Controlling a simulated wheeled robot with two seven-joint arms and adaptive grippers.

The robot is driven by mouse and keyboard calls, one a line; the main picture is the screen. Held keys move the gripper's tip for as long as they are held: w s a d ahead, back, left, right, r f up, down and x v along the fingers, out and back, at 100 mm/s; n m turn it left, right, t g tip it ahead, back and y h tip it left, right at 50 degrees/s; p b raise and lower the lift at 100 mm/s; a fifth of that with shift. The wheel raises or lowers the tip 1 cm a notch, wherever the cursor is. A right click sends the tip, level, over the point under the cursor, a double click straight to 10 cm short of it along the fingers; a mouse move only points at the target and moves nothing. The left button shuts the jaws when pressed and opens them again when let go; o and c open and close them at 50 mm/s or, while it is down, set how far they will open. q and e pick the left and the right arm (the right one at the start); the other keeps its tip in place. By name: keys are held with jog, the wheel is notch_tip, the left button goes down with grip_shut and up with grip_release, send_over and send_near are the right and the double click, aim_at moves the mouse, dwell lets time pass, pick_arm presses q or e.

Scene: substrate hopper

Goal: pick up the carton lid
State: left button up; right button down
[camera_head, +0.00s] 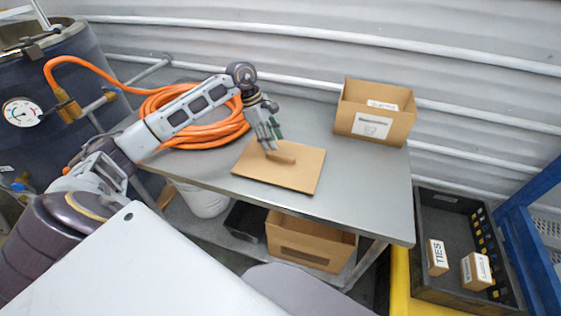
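The carton lid (296,176) is a flat tan board with a raised grip strip (281,157) across its middle. It lies flat on the grey metal table, close to the front edge. My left gripper (269,145) points down over the lid, with its fingertips at the left end of the strip. The fingertips are small here and partly hide the strip, so I cannot tell whether they are closed on it. An open carton (372,113) with a white label stands at the table's back right. My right gripper is not in view.
An orange hose coil (207,133) lies left of the lid, behind my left arm. The grey table (371,190) is bare to the right. Below are a white bucket (203,201) and a cardboard box (303,236). A dark tray (455,214) with small boxes sits at right.

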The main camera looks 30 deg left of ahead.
aim_at(280, 155)
pick_arm(q)
jog(key=shift+d+f, duration=0.25)
jog(key=shift+f, duration=0.4)
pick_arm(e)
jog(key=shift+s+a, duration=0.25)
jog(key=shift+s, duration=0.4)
pick_arm(q)
jog(key=shift+p+x, duration=0.5)
jog(key=shift+x, duration=1.5)
jog(key=shift+w+d+f+p, duration=0.2)
jog(key=shift+w+f+p, duration=0.1)
jog(key=shift+f, duration=0.25)
grip_shut()
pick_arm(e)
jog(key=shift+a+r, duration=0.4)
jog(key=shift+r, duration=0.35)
